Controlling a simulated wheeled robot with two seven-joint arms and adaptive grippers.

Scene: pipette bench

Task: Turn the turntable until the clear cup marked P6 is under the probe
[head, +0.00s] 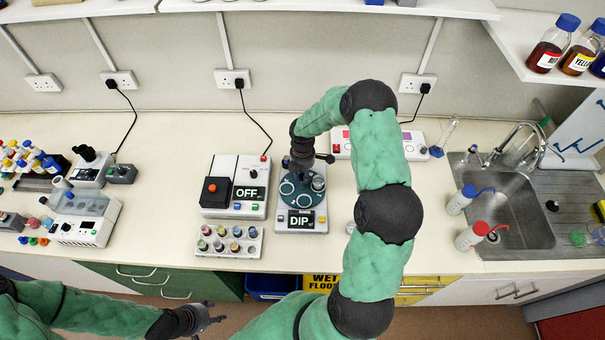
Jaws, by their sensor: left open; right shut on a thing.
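The turntable (287,201) is a round blue-grey disc on a pale device whose screen (300,219) reads DIP. A small cup (318,184) stands on its right side, and other round cup places show around it. No P6 mark is legible at this size. My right gripper (301,172) points down over the back of the turntable and is shut on part of it; its fingertips and the exact contact are hard to see. The probe is not clearly visible, with my gripper and wrist covering that area. My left gripper (207,318) is open and empty, in front of the bench edge.
Left of the turntable stand a box marked OFF with a red button (215,190) and a rack of small pots (228,241). A pink-marked panel (385,143) lies behind my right arm. A sink (515,215) and two wash bottles are at right. Bare counter lies left of the OFF box.

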